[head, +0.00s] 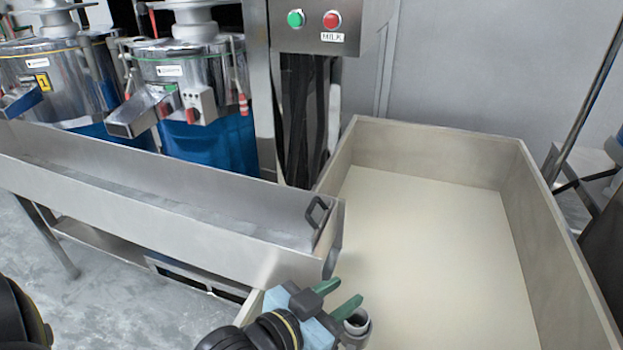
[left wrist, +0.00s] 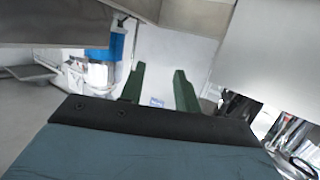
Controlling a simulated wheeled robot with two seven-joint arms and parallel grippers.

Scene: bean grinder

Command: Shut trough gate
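The long metal trough (head: 150,208) runs from the left edge to the middle in the head view. At its right end is the trough gate (head: 328,238), a flat metal plate with a black handle (head: 316,212) near its top. I cannot tell how far the gate is down. My left gripper (head: 338,296) is below and slightly right of the gate, apart from the handle. Its two green fingers (left wrist: 158,88) are spread with nothing between them in the left wrist view. My right gripper is not in view.
A large open bin (head: 430,235) with a pale floor lies right of the trough end. Grinders with blue lower bodies (head: 215,145) stand behind the trough. A control box (head: 318,35) with green and red buttons is above.

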